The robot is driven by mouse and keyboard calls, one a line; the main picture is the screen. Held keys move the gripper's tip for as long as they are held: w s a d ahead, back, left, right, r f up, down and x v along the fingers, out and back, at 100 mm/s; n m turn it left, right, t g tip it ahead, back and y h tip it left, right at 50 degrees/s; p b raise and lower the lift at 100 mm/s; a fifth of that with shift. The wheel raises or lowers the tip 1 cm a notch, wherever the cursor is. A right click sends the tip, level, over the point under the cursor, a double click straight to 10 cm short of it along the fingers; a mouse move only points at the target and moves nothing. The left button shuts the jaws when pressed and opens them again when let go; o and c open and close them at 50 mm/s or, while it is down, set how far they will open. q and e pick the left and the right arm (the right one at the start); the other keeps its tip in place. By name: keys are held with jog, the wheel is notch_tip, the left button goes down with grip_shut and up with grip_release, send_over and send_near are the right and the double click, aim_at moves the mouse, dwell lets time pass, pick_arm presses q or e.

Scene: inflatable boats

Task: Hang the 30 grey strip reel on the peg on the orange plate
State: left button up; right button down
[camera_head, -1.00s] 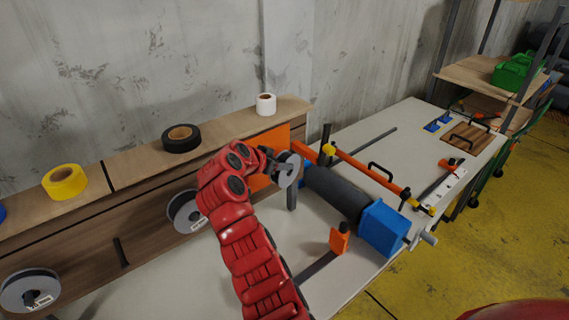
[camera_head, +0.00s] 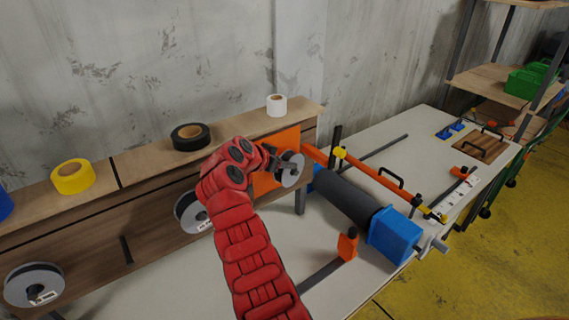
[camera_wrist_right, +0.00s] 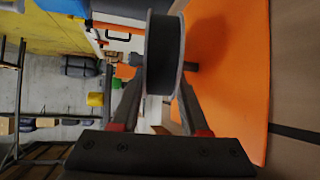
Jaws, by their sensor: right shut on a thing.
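The grey strip reel (camera_head: 293,170) has pale flanges and a dark strip winding. It is in front of the orange plate (camera_head: 284,141) on the wooden board. My right gripper (camera_head: 271,161) is shut on it. In the right wrist view, the reel (camera_wrist_right: 165,55) stands edge-on between the fingertips of my gripper (camera_wrist_right: 160,98), beside the orange plate (camera_wrist_right: 235,70). A short dark stub, apparently the peg (camera_wrist_right: 191,66), shows between reel and plate. I cannot tell whether the peg is inside the reel's hole. My left gripper is out of view.
Other grey reels (camera_head: 190,212) (camera_head: 34,286) hang on the board, with a bare dark peg (camera_head: 127,250) between them. Yellow (camera_head: 72,177), black (camera_head: 190,136) and white (camera_head: 277,105) rolls lie on the ledge. A dark roller with a blue end block (camera_head: 394,236) stands close right.

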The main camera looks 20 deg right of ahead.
jog(key=shift+a, duration=0.1)
jog(key=shift+c, duration=1.7)
grip_release()
jog(key=shift+w+f, duration=0.1)
jog(key=shift+f, duration=0.1)
